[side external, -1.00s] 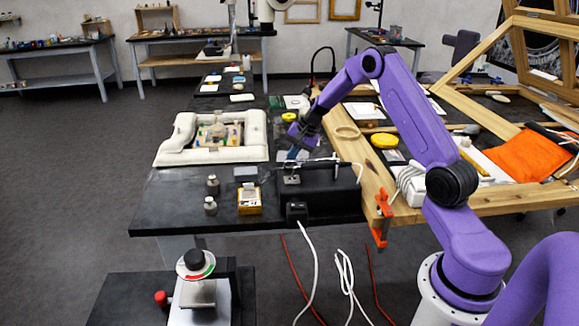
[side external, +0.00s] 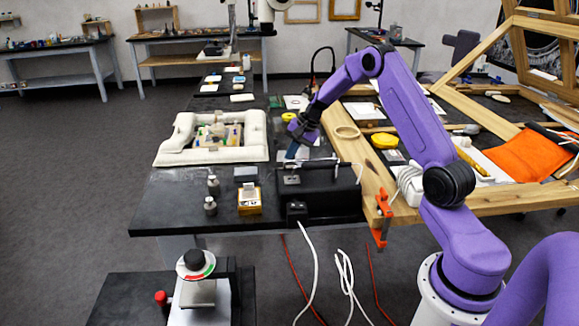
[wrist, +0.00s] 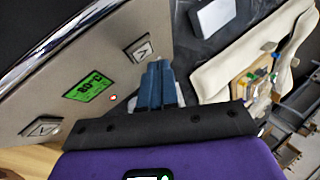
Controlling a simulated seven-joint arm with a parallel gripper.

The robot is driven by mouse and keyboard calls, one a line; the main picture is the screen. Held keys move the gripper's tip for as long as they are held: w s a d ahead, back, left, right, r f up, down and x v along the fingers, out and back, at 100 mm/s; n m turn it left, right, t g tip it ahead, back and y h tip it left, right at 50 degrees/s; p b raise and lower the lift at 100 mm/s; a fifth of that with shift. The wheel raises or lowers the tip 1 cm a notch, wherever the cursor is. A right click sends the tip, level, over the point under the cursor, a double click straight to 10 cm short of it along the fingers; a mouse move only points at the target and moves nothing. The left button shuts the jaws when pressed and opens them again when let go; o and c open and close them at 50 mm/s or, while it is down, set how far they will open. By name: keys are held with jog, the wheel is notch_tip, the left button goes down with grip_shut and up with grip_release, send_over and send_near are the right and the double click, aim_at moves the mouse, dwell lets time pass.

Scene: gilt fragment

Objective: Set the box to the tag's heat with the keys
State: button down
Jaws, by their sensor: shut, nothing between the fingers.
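The black box (side external: 330,190) stands at the front edge of the dark table. In the wrist view its grey panel (wrist: 75,60) fills the left side. A lit green display (wrist: 88,87) seems to read about 80 °C, but the digits are small and tilted. One arrow key (wrist: 141,49) lies above the display and another arrow key (wrist: 42,128) below it. My gripper (wrist: 157,66) is shut and empty, its blue fingertips close to the upper key; I cannot tell whether they touch it. In the side view my gripper (side external: 292,153) is just behind the box. I cannot make out a tag.
A pen-like tool (side external: 305,163) lies along the box top. A cream padded frame (side external: 215,150) is to the left. Small metal weights (side external: 211,205) and a yellow container (side external: 249,200) stand left of the box. An orange clamp (side external: 381,220) is to the right.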

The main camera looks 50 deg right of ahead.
jog(key=shift+f, duration=0.1)
jog(key=shift+s+a+f, duration=0.15)
jog(key=shift+s+f, duration=0.05)
jog(key=shift+f, duration=0.05)
jog(key=shift+s+a+f, duration=0.15)
jog(key=shift+a+f, duration=0.05)
jog(key=shift+f, duration=0.2)
dwell(1.0)
jog(key=shift+r, duration=0.1)
jog(key=shift+w+d+r, duration=0.2)
jog(key=shift+r, duration=0.15)
jog(key=shift+w+d+r, duration=0.15)
jog(key=shift+r, duration=0.2)
jog(key=shift+f, duration=0.15)
jog(key=shift+s+a+f, duration=0.15)
jog(key=shift+s+f, duration=0.05)
jog(key=shift+f, duration=0.05)
dwell(0.3)
